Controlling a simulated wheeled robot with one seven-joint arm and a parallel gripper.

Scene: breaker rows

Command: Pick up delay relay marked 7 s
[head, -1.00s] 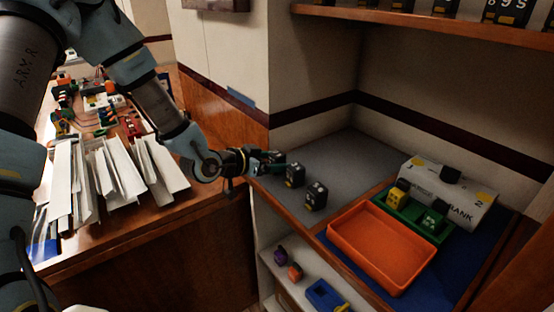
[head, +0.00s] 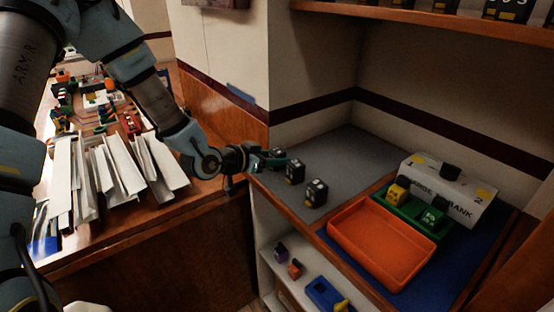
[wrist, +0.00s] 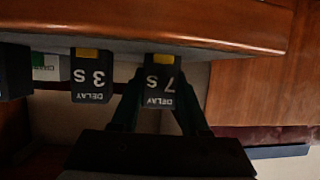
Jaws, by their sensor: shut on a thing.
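The delay relay marked 7 s (wrist: 160,82) is a dark block with a yellow patch, upside down in the wrist view. My gripper (wrist: 159,104) is shut on it, one finger on each side. In the head view my gripper (head: 262,160) is at the left edge of the grey mat, and the relay (head: 276,154) is partly hidden at its tip. I cannot tell whether the relay touches the mat. A relay marked 3 s (wrist: 92,76) stands beside it, apart from the fingers.
Two dark relays (head: 294,171) stand on the grey mat (head: 345,160) close to my gripper. An orange tray (head: 345,243), a green holder (head: 408,211) and a white bank box (head: 462,197) are at right. White binders (head: 105,170) stand on the left table. A shelf (head: 420,22) overhangs.

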